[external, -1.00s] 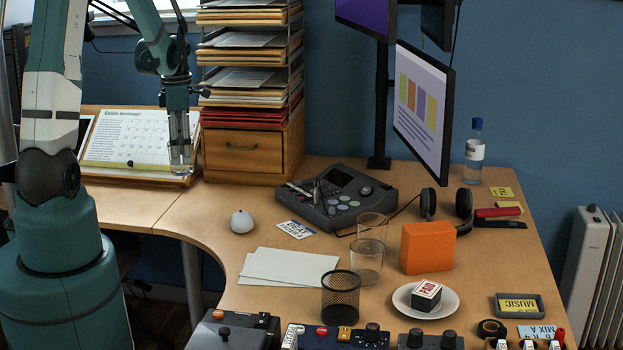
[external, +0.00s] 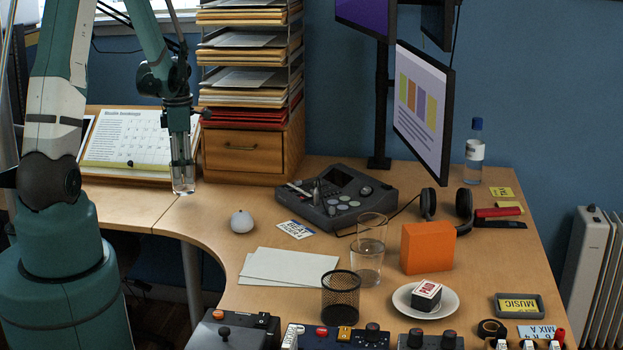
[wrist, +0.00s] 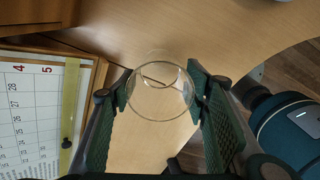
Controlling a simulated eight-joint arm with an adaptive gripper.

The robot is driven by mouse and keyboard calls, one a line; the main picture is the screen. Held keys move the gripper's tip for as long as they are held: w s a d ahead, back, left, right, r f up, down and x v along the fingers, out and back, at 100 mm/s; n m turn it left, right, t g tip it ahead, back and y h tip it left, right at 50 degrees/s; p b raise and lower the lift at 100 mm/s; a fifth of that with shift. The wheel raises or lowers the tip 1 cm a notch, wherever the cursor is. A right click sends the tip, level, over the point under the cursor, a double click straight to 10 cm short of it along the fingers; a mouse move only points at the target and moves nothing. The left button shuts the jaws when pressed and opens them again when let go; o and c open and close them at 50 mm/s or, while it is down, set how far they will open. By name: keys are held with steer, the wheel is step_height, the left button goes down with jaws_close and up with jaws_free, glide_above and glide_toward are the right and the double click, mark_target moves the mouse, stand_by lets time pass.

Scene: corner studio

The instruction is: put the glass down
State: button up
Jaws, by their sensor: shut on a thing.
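A clear glass (external: 183,183) is in my gripper (external: 182,164), low over the left part of the desk, between the calendar and the wooden drawer unit. It looks upright. I cannot tell whether its base touches the desk. In the wrist view the round rim of the glass (wrist: 160,118) sits between the two dark green finger pads of my gripper (wrist: 161,92), which are shut on it. The desk top (wrist: 215,45) shows beneath it.
A calendar (external: 130,138) stands to the left, and a drawer unit (external: 245,150) with stacked paper trays to the right. The desk's curved front edge is close by.

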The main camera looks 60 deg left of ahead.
stand_by(0.3)
steer(key=shift+f+b, duration=0.4)
steer(key=shift+f, duration=1.5)
steer(key=shift+f, duration=0.2)
steer(key=o, duration=1)
steer(key=shift+o, duration=0.2)
steer(key=shift+r, duration=0.15)
step_height(320, 180, up, 12)
steer(key=p, duration=0.2)
